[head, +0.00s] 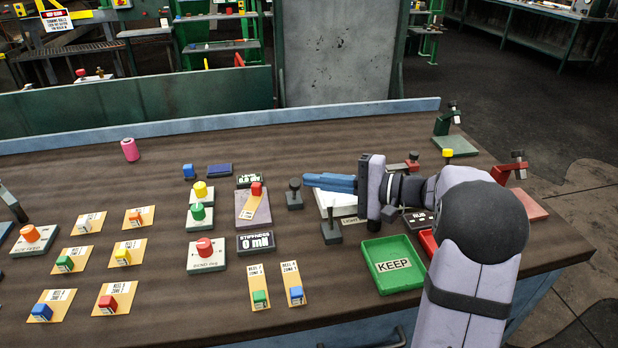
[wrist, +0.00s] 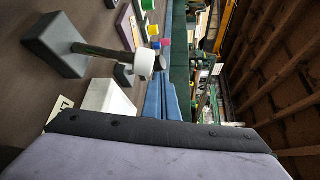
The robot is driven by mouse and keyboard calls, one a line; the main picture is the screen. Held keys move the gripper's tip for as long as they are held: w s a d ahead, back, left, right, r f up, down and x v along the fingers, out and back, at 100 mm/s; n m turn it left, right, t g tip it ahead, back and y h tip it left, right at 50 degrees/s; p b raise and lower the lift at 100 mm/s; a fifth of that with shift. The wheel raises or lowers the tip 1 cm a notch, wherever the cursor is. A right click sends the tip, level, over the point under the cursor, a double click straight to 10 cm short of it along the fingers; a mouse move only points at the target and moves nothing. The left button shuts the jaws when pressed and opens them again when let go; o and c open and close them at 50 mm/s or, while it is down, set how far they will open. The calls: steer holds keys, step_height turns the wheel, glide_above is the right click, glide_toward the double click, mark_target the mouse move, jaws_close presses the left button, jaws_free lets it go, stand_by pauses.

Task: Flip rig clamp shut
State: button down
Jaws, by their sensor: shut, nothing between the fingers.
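My gripper (head: 308,182) is shut and empty, its blue fingers pointing left above a white light box (head: 349,211). The blue fingers also show side by side in the wrist view (wrist: 166,95). No part is labelled as the rig clamp, so I cannot tell which it is. A dark clamp-like post on a green base (head: 455,146) stands at the far right corner. Another with a red top sits on a red base (head: 527,205) at the right edge. Both are apart from my fingers. A dark upright lever (head: 331,232) stands just in front of the light box.
A second dark lever (head: 294,198) stands left of my fingertips. A green KEEP tray (head: 378,283) lies in front of my wrist. Button boxes and tagged cards fill the left and middle. A dark block with a rod and pale knob (wrist: 142,63) is close in the wrist view.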

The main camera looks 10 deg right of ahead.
steer(key=shift+r+v, duration=0.2)
steer(key=shift+v, duration=2.35)
steer(key=shift+w+d, duration=0.1)
steer(key=shift+w, duration=0.1)
steer(key=s+a+r+n+g+h+p, duration=0.1)
steer(key=s+a+r+g+h+p, duration=0.1)
steer(key=s+a+g+p, duration=0.45)
steer(key=s+a+r+n+g+h+p, duration=0.1)
steer(key=s+a+r+h+p, duration=0.2)
steer(key=s+p, duration=0.6)
steer(key=s+d+r+n+h+p, duration=0.2)
steer(key=s+r+n+h+p, duration=0.1)
steer(key=p, duration=0.7)
steer(key=s+d+r+n+g+h+p, duration=0.1)
steer(key=s+d+r+n+h+p, duration=0.2)
steer(key=p, duration=0.7)
steer(key=shift+s+r+n+h, duration=0.6)
steer(key=shift+s+r+h, duration=0.85)
steer(key=shift+s, duration=0.95)
steer(key=shift+d+g, duration=0.1)
steer(key=shift+g, duration=0.15)
